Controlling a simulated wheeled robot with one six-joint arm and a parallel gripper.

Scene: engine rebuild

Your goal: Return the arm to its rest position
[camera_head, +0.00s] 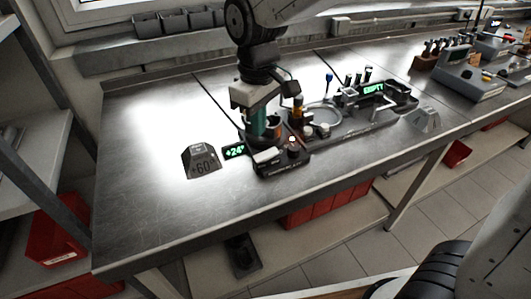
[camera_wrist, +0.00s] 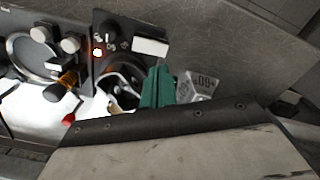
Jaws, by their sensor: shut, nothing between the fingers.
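My gripper (camera_head: 258,125) hangs from my arm over the steel bench, fingers pointing down. It sits directly at the back of a small dark control box (camera_head: 268,167), close above or beside it; I cannot tell whether they touch. In the wrist view the teal fingers of my gripper (camera_wrist: 158,90) are together with nothing held. A dark ring-like holder lies just left of the fingers there. My arm reaches down from the top of the head view, its wrist above the bench.
A grey block marked 60 (camera_head: 202,162) and a green "+24" display (camera_head: 234,151) stand left of the gripper. A fixture tray (camera_head: 375,122) with an "EMPTY" display (camera_head: 373,88) lies to the right. Bare bench (camera_head: 140,200) extends at front left. Red bins (camera_head: 325,206) sit below.

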